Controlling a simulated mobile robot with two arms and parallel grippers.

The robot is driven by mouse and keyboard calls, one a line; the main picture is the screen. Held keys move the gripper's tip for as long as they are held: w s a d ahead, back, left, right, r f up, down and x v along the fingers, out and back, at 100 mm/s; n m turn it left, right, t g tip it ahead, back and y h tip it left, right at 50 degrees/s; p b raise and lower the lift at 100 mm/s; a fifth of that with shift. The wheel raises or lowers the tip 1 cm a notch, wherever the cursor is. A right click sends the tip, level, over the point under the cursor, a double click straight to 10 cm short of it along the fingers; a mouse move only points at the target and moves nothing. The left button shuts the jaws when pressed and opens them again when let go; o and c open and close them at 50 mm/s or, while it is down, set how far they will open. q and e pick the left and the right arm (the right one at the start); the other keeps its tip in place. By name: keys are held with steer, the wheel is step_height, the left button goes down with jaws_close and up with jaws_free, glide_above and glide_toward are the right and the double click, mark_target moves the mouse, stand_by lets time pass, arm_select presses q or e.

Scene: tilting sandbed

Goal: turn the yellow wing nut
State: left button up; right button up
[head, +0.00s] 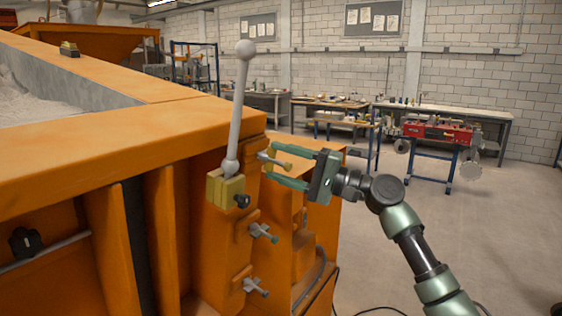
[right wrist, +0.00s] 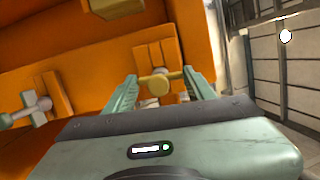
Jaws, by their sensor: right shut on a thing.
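The yellow wing nut (head: 274,161) sits on the orange side of the sandbed, right of the grey lever. In the right wrist view it shows as a yellow crossbar (right wrist: 160,80) with a round middle, on an orange plate. My right gripper (head: 271,163) reaches in from the right, with one green finger above the nut and one below. The gripper (right wrist: 160,92) is shut on the wing nut, whose wings lie between the fingertips. My left gripper is not in view.
A grey ball-ended lever (head: 237,100) rises from a yellow block (head: 225,190) with a black knob, close left of my gripper. Two greyish wing nuts (head: 262,232) (head: 256,287) stick out below. The sandbed's orange rim (head: 130,140) fills the left. Open floor lies right.

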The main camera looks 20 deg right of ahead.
steer(key=m+p, duration=0.1)
steer(key=m, duration=0.3)
steer(key=shift+a+f+y, duration=0.1)
steer(key=shift+y, duration=0.3)
steer(key=m+t+p, duration=0.1)
steer(key=m, duration=0.3)
steer(key=shift+t+p, duration=0.3)
steer(key=shift+p, duration=0.05)
steer(key=m+t+p, duration=0.1)
steer(key=m, duration=0.1)
steer(key=m+p, duration=0.2)
steer(key=m, duration=0.1)
steer(key=shift+a+m+t+h, duration=0.15)
steer(key=shift+m+t+h, duration=0.15)
steer(key=shift+t+h, duration=0.1)
steer(key=shift+s+f+m+t+h+p, duration=0.1)
steer(key=shift+m+t+h+p, duration=0.2)
steer(key=shift+m+p, duration=0.75)
steer(key=shift+f+m+t+h+p, duration=0.1)
steer(key=shift+m+t+h+p, duration=0.15)
steer(key=shift+m+p, duration=0.75)
steer(key=shift+m+b, duration=0.3)
steer(key=shift+m, duration=0.15)
steer(key=o, duration=1.4)
